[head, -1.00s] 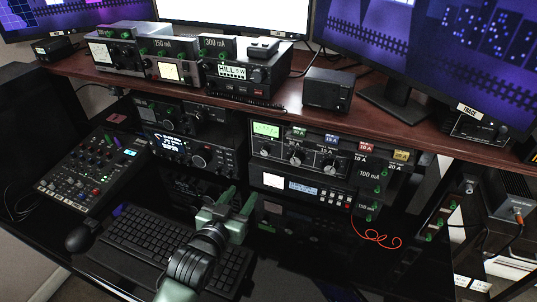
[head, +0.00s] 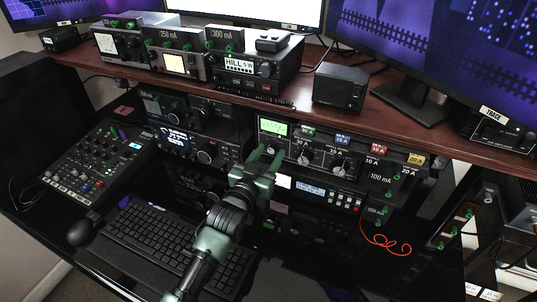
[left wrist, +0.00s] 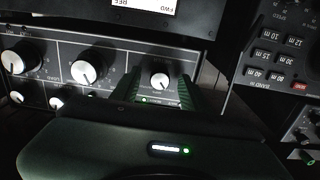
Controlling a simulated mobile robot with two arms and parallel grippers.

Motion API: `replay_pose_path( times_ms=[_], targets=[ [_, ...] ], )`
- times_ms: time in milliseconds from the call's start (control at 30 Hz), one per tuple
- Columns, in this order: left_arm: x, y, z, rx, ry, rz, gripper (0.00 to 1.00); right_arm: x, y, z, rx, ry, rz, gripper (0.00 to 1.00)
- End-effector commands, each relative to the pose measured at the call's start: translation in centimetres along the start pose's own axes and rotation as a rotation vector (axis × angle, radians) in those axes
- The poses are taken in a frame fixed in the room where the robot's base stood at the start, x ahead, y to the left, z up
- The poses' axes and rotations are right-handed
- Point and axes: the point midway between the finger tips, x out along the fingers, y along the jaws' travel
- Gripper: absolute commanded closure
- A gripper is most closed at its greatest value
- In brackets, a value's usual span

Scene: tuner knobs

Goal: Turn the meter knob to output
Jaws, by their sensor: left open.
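The tuner (head: 320,150) is a dark unit with a lit green meter (head: 273,128) at its left end and a row of knobs. Below the meter is the leftmost knob (head: 271,148), which I take to be the meter knob. My left gripper (head: 267,159) is open in front of it. The left wrist view is upside down. There the small white-faced knob (left wrist: 160,80) sits between the two green fingers (left wrist: 158,91), with gaps on both sides. The knob's labels are too small to read. My right gripper is not in view.
Two larger knobs (left wrist: 83,71) (left wrist: 20,57) sit beside the small one. A radio (head: 185,143) stands left of the tuner, and another unit with a small display (head: 310,188) is below. A keyboard (head: 150,245) lies under my left arm. A wooden shelf (head: 390,115) overhangs.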

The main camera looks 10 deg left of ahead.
Motion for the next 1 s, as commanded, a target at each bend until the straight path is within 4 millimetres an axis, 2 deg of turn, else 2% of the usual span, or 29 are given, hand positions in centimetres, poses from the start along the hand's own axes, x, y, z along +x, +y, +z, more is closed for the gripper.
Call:
replay_pose_path(
  times_ms=[100,200,267,667,1000],
  targets=[
    [0.0,0.0,0.0,0.0,0.0,0.0,0.58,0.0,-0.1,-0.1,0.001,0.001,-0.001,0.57],
    [0.0,0.0,0.0,-0.001,0.0,0.0,0.85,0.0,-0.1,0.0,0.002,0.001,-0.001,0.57],
    [0.0,0.0,0.0,-0.001,0.0,0.0,1.0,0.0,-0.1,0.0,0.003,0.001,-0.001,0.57],
    [-0.1,0.0,-0.1,0.05,-0.002,0.0,1.0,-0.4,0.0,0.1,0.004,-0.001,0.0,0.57],
    [0.0,0.0,-0.1,0.289,-0.002,0.001,1.0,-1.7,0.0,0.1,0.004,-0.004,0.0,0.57]
  ],
)
